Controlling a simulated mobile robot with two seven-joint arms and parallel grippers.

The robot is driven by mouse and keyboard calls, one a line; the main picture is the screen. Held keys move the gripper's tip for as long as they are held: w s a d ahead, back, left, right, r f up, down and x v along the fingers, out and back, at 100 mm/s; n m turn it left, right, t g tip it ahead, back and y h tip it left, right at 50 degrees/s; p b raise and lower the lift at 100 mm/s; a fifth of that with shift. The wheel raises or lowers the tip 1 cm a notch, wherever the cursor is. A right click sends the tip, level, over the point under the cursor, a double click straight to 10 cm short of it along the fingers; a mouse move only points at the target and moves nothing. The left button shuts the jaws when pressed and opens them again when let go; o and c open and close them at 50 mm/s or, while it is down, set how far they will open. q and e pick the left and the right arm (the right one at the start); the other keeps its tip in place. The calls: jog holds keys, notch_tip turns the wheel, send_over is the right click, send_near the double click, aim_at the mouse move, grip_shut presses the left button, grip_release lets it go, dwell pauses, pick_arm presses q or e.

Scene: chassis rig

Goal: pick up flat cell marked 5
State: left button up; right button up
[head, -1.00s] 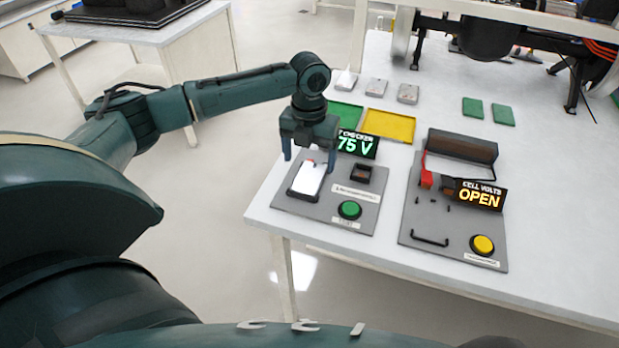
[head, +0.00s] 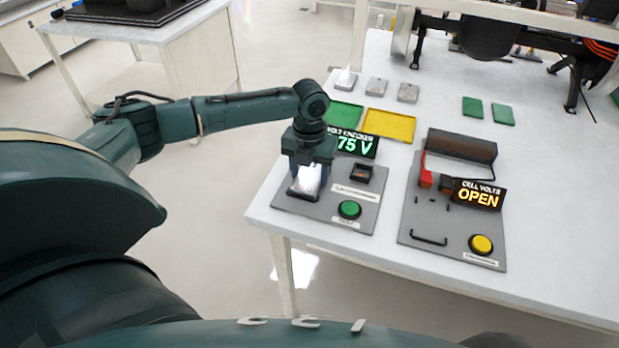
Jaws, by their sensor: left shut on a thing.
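A flat cell (head: 308,180), pale and silvery, sits at the left part of the grey volt checker board (head: 288,205). Its marking is too small to read. My left gripper (head: 308,184) points down over it and is shut on it, with the fingers on either side. The cell is at the checker's dark holder; I cannot tell whether it is lifted clear. The checker display (head: 357,144) shows green digits ending in 75 V. My right gripper is not in view.
A green button (head: 349,209) and a small dark socket (head: 362,174) are beside the cell. Green (head: 345,115) and yellow (head: 388,124) trays lie behind. Several flat cells (head: 376,86) stand further back. The cell volts board (head: 420,215), reading OPEN, is on the right.

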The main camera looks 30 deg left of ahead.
pick_arm(q)
jog(key=c, duration=0.6)
